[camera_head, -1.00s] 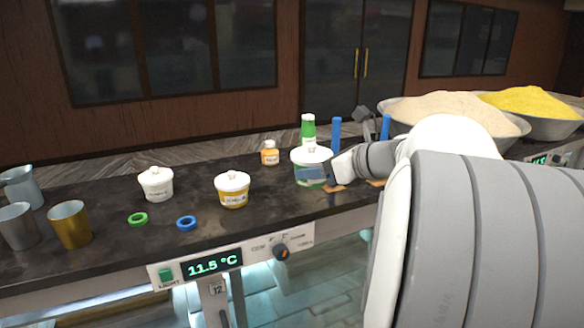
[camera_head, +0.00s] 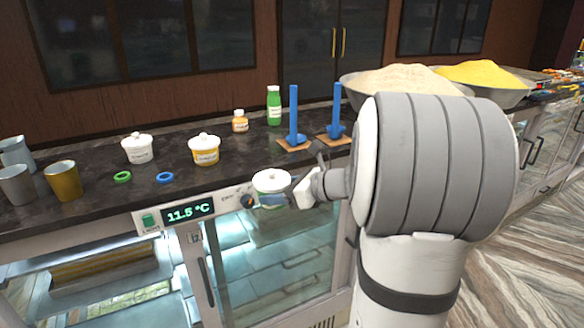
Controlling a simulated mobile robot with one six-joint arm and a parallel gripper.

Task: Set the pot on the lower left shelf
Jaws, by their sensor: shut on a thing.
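The pot (camera_head: 268,185) with a white lid and a greenish body is held by my gripper (camera_head: 291,192), which is shut on it from the right. It looks upright and hangs in the air in front of the counter's front panel, near the knob. The left cabinet bay (camera_head: 105,272) below the counter shows lit shelving through its front at lower left. I cannot tell whether its front is open or glazed. My arm hides part of the counter and cabinet on the right.
On the counter top (camera_head: 70,215) stand a white lidded pot (camera_head: 138,150), a yellow lidded pot (camera_head: 205,152), metal cups (camera_head: 63,182), rings (camera_head: 165,177), bottles (camera_head: 274,107) and blue posts (camera_head: 294,115). Heaped bowls (camera_head: 400,80) stand behind my arm. Space before the cabinet looks free.

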